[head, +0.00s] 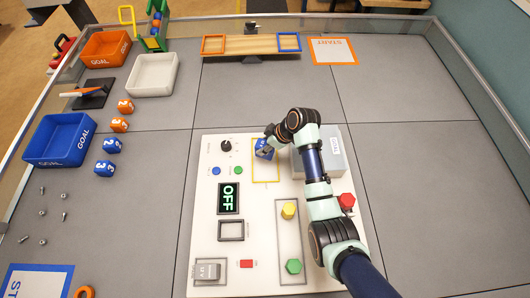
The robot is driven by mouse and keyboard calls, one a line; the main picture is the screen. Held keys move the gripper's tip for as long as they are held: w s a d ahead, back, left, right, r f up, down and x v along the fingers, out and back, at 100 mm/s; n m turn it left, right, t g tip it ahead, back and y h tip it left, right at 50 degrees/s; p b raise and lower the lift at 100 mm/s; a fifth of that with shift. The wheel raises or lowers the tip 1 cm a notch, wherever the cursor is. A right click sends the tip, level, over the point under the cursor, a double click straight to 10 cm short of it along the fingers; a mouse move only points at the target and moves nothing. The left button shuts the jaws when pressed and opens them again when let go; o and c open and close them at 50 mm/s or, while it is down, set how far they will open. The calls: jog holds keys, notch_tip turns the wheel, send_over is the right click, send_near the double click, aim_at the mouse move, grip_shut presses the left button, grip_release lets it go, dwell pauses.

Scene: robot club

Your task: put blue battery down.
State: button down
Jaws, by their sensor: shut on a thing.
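The blue battery (263,149) is in my gripper (268,142), near the top of the white panel board (207,155). My gripper is shut on it and partly hides it. The battery overlaps the upper part of a yellow outlined square (266,181) on the board. I cannot tell whether it touches the board.
A grey box (326,150) stands right of my gripper. A black dial (226,146) and an OFF display (229,198) are to the left. Yellow (288,210), green (293,266) and red (347,201) pieces stand lower on the board. The right floor is clear.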

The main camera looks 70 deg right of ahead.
jog(key=shift+d+f+b, duration=0.1)
jog(key=shift+f+b, duration=0.5)
jog(key=shift+f, duration=1.5)
jog(key=shift+f, duration=0.2)
jog(key=c, duration=0.6)
grip_release()
jog(key=shift+o, duration=0.2)
jog(key=p+v, duration=0.3)
jog(key=v, duration=0.9)
jog(key=shift+r+p, duration=0.2)
jog(key=shift+p, duration=0.1)
jog(key=shift+w, duration=0.1)
